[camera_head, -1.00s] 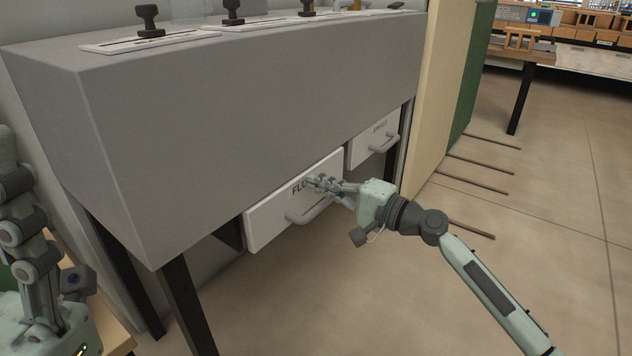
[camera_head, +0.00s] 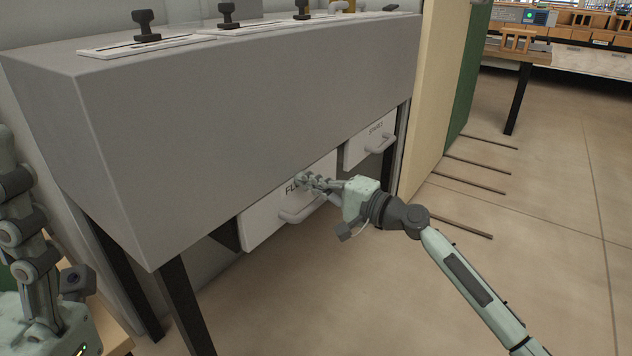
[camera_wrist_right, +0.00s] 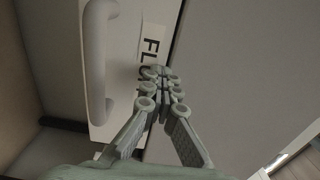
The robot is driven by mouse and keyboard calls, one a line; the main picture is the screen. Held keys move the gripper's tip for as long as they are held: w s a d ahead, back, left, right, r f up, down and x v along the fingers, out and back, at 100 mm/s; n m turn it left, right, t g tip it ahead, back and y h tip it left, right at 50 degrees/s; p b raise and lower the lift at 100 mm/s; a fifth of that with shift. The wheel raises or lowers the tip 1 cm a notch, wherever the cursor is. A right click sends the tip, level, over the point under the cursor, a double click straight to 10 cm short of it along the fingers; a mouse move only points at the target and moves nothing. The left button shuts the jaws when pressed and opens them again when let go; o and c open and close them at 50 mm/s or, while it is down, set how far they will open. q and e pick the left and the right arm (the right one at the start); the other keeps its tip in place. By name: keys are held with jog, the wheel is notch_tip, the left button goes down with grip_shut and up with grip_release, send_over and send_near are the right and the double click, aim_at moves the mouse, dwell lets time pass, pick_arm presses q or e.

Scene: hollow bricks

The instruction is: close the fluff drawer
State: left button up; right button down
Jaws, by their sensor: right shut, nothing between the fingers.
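The fluff drawer (camera_head: 262,222) is a white front with a grey bar handle (camera_head: 303,209), under the grey cabinet. A dark gap shows at its left side, so it stands out a little from the cabinet. My right gripper (camera_head: 303,180) is shut and empty, with its fingertips at the upper part of the drawer front, over the label. In the right wrist view the gripper (camera_wrist_right: 160,75) lies against the drawer front (camera_wrist_right: 125,60) beside the letters, close to the cabinet edge; contact is hard to tell. My left arm shows at the left edge, its fingers not visible.
The grey cabinet (camera_head: 230,110) overhangs the drawers and carries several black-knobbed slides on top. A second white drawer (camera_head: 368,140) is to the right. Dark table legs (camera_head: 183,305) stand at the left. The floor (camera_head: 350,310) at the right is open.

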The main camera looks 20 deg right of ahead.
jog(key=shift+w+a+r, duration=0.15)
jog(key=shift+w+r, duration=0.05)
jog(key=shift+r, duration=0.05)
